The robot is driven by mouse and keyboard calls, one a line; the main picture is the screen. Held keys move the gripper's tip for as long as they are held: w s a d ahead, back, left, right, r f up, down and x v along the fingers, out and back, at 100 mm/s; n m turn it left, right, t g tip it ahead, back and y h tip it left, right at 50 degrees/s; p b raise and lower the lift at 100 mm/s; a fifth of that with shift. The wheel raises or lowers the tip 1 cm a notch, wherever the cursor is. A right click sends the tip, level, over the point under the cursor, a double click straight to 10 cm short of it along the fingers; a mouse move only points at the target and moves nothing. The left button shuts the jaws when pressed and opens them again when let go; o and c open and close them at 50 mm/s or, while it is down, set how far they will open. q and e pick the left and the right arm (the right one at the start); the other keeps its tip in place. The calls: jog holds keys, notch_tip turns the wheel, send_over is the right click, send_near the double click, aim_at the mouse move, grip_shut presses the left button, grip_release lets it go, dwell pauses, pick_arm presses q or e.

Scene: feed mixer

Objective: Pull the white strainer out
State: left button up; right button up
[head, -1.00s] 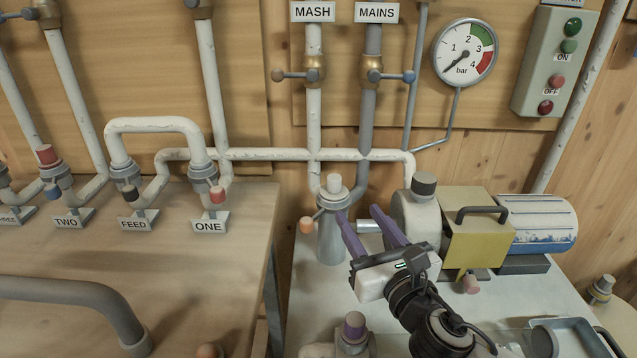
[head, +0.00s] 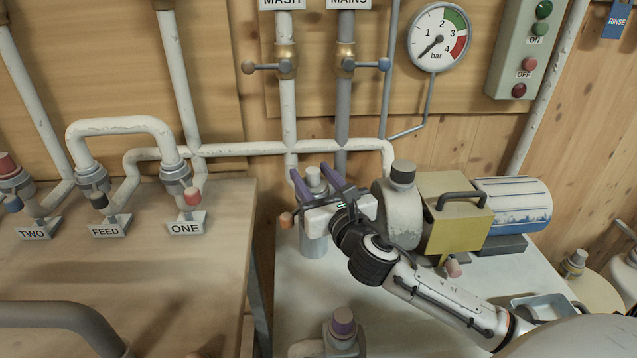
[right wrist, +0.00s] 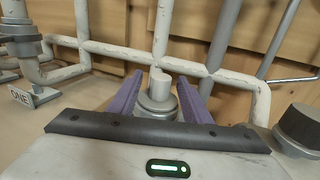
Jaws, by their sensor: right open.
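The white strainer (head: 313,177) shows as a pale round knob on top of a grey cylindrical housing (head: 314,245) on the right-hand bench. It also shows in the right wrist view (right wrist: 160,86), upright between the fingers. My right gripper (head: 312,172) is open, with one purple finger on each side of the knob. In the right wrist view, gaps show between the knob and both fingers, so it is not gripped. The gripper's white body hides part of the housing in the head view. My left gripper is not in view.
A grey-white pump (head: 402,212) with a dark cap stands close right of the gripper, beside a yellow box (head: 456,215) and a blue-white motor (head: 513,207). An orange-knobbed handle (head: 287,220) juts out left of the housing. White pipes (head: 240,149) run behind.

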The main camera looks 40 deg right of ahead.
jog(key=shift+c, duration=0.4)
grip_shut()
jog(key=c, duration=0.7)
grip_release()
jog(key=shift+c, duration=0.2)
grip_shut()
jog(key=shift+r, duration=0.15)
jog(key=shift+r+p, duration=0.1)
jog(key=shift+p, duration=0.2)
jog(key=shift+r+p, duration=0.8)
jog(key=shift+p, duration=0.15)
jog(key=shift+r, duration=0.1)
